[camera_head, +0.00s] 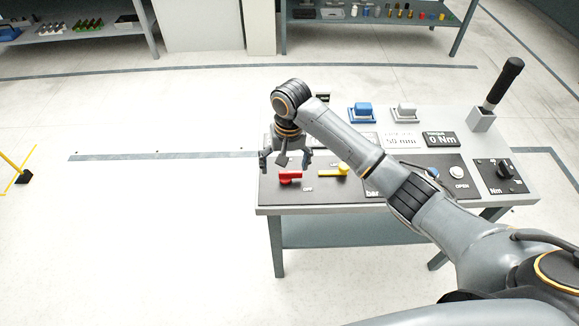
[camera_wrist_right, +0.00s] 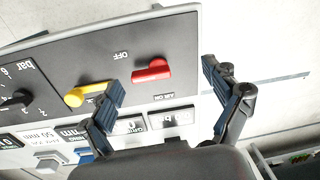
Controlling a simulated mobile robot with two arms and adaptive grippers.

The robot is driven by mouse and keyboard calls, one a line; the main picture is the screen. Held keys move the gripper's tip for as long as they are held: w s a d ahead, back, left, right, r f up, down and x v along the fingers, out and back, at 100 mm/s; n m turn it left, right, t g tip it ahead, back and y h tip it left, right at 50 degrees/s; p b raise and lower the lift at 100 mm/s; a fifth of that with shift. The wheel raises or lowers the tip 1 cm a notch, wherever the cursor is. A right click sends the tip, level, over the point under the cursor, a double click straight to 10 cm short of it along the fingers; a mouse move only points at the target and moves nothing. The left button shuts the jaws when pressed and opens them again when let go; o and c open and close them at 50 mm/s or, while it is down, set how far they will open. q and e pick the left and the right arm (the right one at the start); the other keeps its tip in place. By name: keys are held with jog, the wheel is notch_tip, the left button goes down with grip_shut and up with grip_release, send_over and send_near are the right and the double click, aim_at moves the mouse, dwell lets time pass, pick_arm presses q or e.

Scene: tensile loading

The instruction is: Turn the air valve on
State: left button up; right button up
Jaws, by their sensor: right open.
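The red valve handle (camera_head: 290,177) sits on the dark panel at the table's left end. It also shows in the right wrist view (camera_wrist_right: 152,71), with an "AIR ON" label (camera_wrist_right: 165,97) on one side and an "OFF" label (camera_wrist_right: 120,55) near its free end. The handle lies crosswise, pointing toward the yellow handle. My right gripper (camera_head: 286,163) is above the red handle, pointing down. Its fingers (camera_wrist_right: 162,76) are spread wide and empty, one to each side of the handle; contact is not visible. My left gripper is out of view.
A yellow handle (camera_head: 336,170) stands close to the right of the red one and shows near one finger in the wrist view (camera_wrist_right: 84,96). A gauge dial (camera_wrist_right: 18,98), displays, blue and grey buttons, a black knob (camera_head: 504,171) and an upright black lever (camera_head: 503,82) occupy the table.

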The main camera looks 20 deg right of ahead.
notch_tip(320, 180, up, 6)
jog(key=m, duration=0.2)
send_over(291, 171)
jog(key=shift+h, duration=0.4)
notch_tip(291, 171, down, 13)
jog(key=shift+f+p, duration=0.1)
jog(key=shift+p, duration=0.4)
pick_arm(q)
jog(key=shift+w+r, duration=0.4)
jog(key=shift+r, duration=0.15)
pick_arm(e)
jog(key=c, duration=1.2)
jog(key=shift+o, duration=0.2)
